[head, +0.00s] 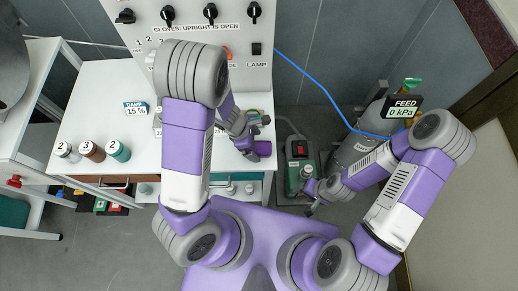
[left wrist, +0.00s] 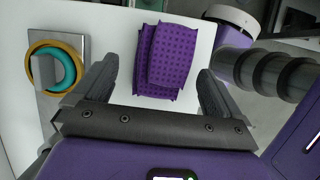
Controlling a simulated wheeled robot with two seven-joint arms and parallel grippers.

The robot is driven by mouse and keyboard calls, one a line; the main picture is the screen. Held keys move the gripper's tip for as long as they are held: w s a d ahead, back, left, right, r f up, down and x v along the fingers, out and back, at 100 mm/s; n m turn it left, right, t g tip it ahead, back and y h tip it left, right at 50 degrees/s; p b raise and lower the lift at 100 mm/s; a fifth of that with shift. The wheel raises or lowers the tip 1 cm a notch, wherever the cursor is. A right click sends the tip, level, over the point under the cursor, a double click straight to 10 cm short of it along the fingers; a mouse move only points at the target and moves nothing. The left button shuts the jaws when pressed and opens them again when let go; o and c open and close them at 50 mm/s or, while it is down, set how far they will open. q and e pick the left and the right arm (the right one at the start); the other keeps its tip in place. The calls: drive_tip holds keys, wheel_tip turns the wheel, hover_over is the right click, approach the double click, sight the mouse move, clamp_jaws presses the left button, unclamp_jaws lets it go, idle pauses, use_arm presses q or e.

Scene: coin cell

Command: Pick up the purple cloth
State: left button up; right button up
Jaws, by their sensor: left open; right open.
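The purple cloth (left wrist: 172,58) is a folded, dotted piece lying on the white worktop in the left wrist view. A small purple patch beside my left gripper in the head view (head: 263,149) appears to be the same cloth, mostly hidden. My left gripper (head: 258,132) is over the worktop's right part. In the left wrist view, its open fingers (left wrist: 157,78) stand on either side of the cloth with nothing between them held. My right gripper (head: 313,206) is open and empty, low beside the green-grey machine, away from the worktop.
Yellow and teal rings (left wrist: 55,68) sit on a grey plate left of the cloth. A knobbed panel (head: 240,40) rises behind. A pump (head: 299,165) and gas cylinder (head: 355,145) stand right.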

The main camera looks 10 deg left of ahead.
use_arm(q)
drive_tip(key=shift+b+x, duration=0.3)
drive_tip(key=shift+x, duration=0.9)
drive_tip(key=shift+r, duration=0.1)
drive_tip(key=shift+w, duration=0.1)
drive_tip(key=c, duration=1.1)
